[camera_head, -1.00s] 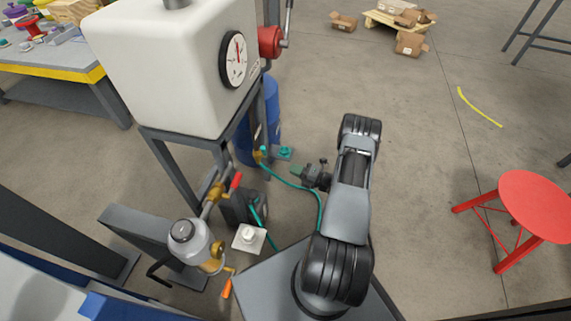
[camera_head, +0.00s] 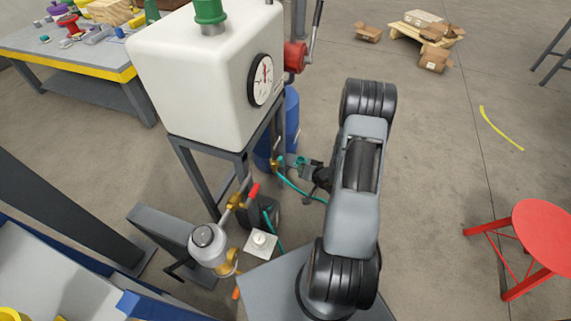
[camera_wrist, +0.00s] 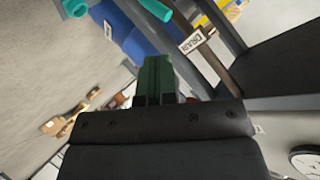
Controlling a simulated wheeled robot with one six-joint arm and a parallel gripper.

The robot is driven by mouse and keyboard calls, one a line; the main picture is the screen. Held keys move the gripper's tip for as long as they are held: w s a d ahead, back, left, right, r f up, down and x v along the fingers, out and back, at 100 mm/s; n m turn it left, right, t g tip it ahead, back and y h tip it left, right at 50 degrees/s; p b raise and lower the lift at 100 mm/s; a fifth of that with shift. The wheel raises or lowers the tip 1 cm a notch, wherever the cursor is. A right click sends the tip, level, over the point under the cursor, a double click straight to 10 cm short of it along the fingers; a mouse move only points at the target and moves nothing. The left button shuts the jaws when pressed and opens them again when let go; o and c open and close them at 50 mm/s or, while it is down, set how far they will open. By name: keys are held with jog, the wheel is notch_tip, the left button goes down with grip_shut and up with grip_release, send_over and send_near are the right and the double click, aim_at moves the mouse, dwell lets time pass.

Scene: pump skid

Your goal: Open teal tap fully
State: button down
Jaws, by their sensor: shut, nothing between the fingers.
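The teal tap shows in the wrist view as a teal bar (camera_wrist: 157,10) just beyond my fingertips, beside a white tag reading DRAIN (camera_wrist: 193,42). In the head view its small teal handle (camera_head: 281,160) is by a brass fitting (camera_head: 275,166) under the tank stand, close to the blue cylinder. My gripper (camera_head: 303,171) is to the right of the handle. In the wrist view my gripper (camera_wrist: 155,62) has its green fingers together and empty, pointing toward the teal bar. I cannot tell whether they touch it. The tap's body is hidden in the wrist view.
A white tank (camera_head: 205,75) on a grey stand is to the left of my arm. A blue cylinder (camera_head: 291,115) is behind the tap. A teal hose (camera_head: 300,190) runs low near my gripper. A red-handled valve (camera_head: 253,191) is nearer. A red stool (camera_head: 540,235) is at right, with open floor between.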

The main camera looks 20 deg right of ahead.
jog(key=s+f+m, duration=0.2)
jog(key=m, duration=0.4)
jog(key=m+g+h+b, duration=0.1)
jog(key=m+b, duration=0.4)
send_near(282, 164)
jog(key=w+f, duration=0.4)
jog(key=shift+w+a+r, duration=0.1)
jog(key=shift+w+a, duration=0.35)
jog(key=shift+w, duration=0.1)
